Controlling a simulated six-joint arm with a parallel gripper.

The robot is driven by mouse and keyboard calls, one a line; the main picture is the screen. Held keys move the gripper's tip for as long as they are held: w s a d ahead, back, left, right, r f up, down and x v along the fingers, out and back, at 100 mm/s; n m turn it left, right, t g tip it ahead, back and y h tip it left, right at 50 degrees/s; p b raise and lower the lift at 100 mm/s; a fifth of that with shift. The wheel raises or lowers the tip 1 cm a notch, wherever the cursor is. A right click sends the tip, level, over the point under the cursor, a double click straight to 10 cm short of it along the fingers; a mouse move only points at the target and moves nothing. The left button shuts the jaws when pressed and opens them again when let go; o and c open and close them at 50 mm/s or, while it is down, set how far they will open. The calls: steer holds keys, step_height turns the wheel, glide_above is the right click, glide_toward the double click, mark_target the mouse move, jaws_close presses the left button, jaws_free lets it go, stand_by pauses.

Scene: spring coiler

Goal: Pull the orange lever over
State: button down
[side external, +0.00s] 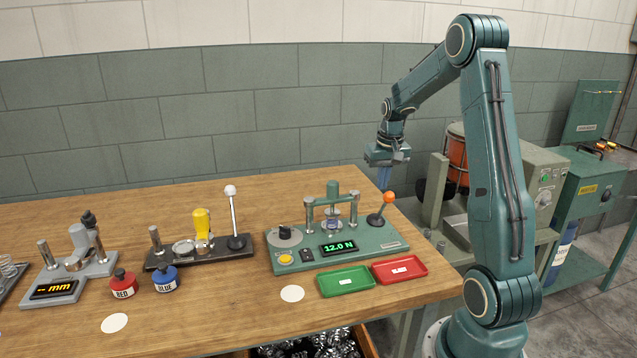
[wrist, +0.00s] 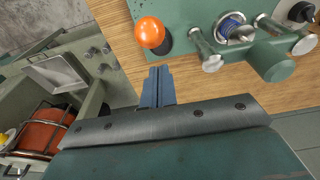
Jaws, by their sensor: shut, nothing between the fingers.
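The orange lever knob (side external: 389,197) tops a short rod at the right end of the green tester (side external: 375,238), leaning up and to the right. The tester's display (side external: 338,247) reads 12.0 N. In the wrist view the orange knob (wrist: 149,32) is just beyond my fingertips, with its rod hidden beneath it. My gripper (side external: 384,187) is shut and empty, pointing down close to the knob at the table's right edge. In the wrist view its blue fingers (wrist: 157,73) are together, with a gap to the knob.
A green tray (side external: 346,281) and a red tray (side external: 399,269) lie in front of the tester. A white-knobbed lever (side external: 232,212) stands on a dark base to the left. Red (side external: 123,283) and blue (side external: 166,279) bottles stand further left. Grey machines are beyond the table's right edge.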

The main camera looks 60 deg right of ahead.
step_height(320, 180, up, 6)
steer(key=shift+r, duration=0.25)
stand_by(0.5)
stand_by(1.4)
steer(key=s+a+r+n+t, duration=0.15)
steer(key=a+r, duration=0.25)
steer(key=a, duration=0.7)
steer(key=a+r+n+t, duration=0.1)
steer(key=a+r+n, duration=0.25)
steer(key=a, duration=0.75)
steer(key=s+a+f+n+t+y, duration=0.1)
steer(key=s+a+n, duration=0.3)
steer(key=s+a, duration=0.7)
steer(key=shift+a+f+t, duration=0.45)
steer(key=shift+a+f, duration=0.05)
steer(key=shift+a, duration=0.7)
steer(key=shift+w+d, duration=0.1)
